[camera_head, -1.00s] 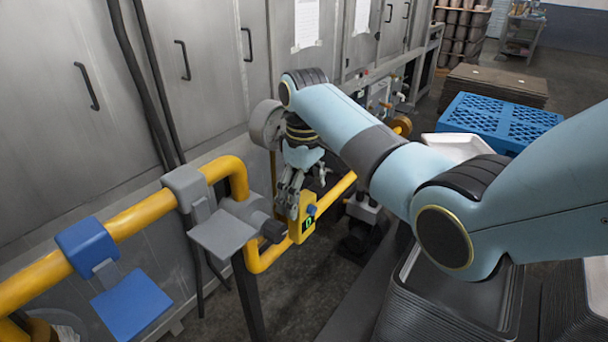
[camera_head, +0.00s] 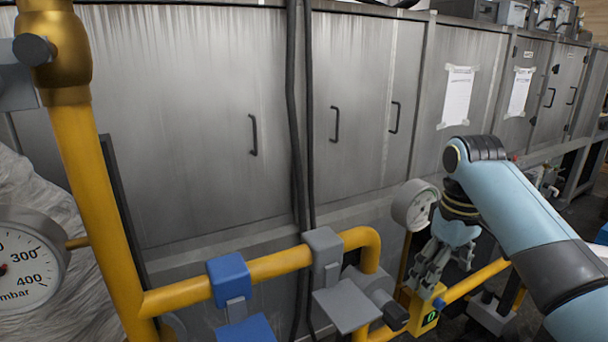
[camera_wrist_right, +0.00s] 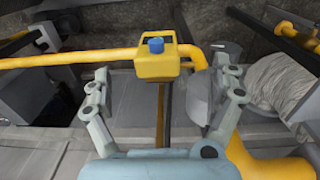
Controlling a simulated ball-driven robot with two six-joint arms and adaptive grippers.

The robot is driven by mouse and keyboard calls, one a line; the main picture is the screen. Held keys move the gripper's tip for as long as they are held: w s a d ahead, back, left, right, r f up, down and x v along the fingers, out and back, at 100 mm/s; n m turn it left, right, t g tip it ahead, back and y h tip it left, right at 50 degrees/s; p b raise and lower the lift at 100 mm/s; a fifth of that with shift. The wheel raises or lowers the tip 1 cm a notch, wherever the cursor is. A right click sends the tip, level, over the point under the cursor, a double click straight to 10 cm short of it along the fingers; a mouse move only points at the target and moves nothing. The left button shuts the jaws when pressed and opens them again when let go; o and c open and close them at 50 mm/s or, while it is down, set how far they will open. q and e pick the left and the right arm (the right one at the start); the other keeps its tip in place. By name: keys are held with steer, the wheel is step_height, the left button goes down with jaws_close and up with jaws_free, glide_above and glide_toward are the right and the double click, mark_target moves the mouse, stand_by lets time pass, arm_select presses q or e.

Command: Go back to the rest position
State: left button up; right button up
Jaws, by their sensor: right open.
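My right gripper (camera_head: 428,272) hangs at the right of the head view, pointing down near the wall, just above a yellow box (camera_head: 430,318) with a green display. In the wrist view my right gripper (camera_wrist_right: 163,78) has its two grey fingers spread wide with nothing held. The yellow box (camera_wrist_right: 158,64) with a blue button shows between and beyond the fingertips. I cannot tell the exact distance to it. My left gripper is not in view.
A yellow pipe (camera_head: 275,264) carries a blue clamp (camera_head: 230,276) and a grey clamp (camera_head: 325,250). A round gauge (camera_head: 414,205) is beside my right wrist. A large pressure gauge (camera_head: 25,262) is at far left. Grey metal cabinets (camera_head: 210,110) stand behind.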

steer(key=s+f+m+t, duration=0.1)
steer(key=s+f, duration=0.4)
steer(key=s, duration=0.8)
steer(key=s+a+r+m+t, duration=0.1)
steer(key=s+r, duration=0.1)
steer(key=s, duration=0.6)
steer(key=s+a+r+m+t, duration=0.1)
steer(key=s+r, duration=0.2)
steer(key=s, duration=0.5)
steer(key=s+d+f+b, duration=0.1)
steer(key=f+b, duration=0.1)
steer(key=f, duration=1)
steer(key=s+d+f+g+b, duration=0.1)
steer(key=f+b, duration=0.1)
steer(key=f, duration=0.9)
steer(key=s+d+f+b, duration=0.1)
steer(key=f+b, duration=0.2)
steer(key=f, duration=0.9)
steer(key=s+d+f+g+b, duration=0.1)
steer(key=s+f+b, duration=0.3)
steer(key=s+f, duration=1.3)
steer(key=shift+s+f+m+h, duration=0.15)
steer(key=shift+f+m+h, duration=0.2)
steer(key=shift+f, duration=0.35)
steer(key=shift+g, duration=0.3)
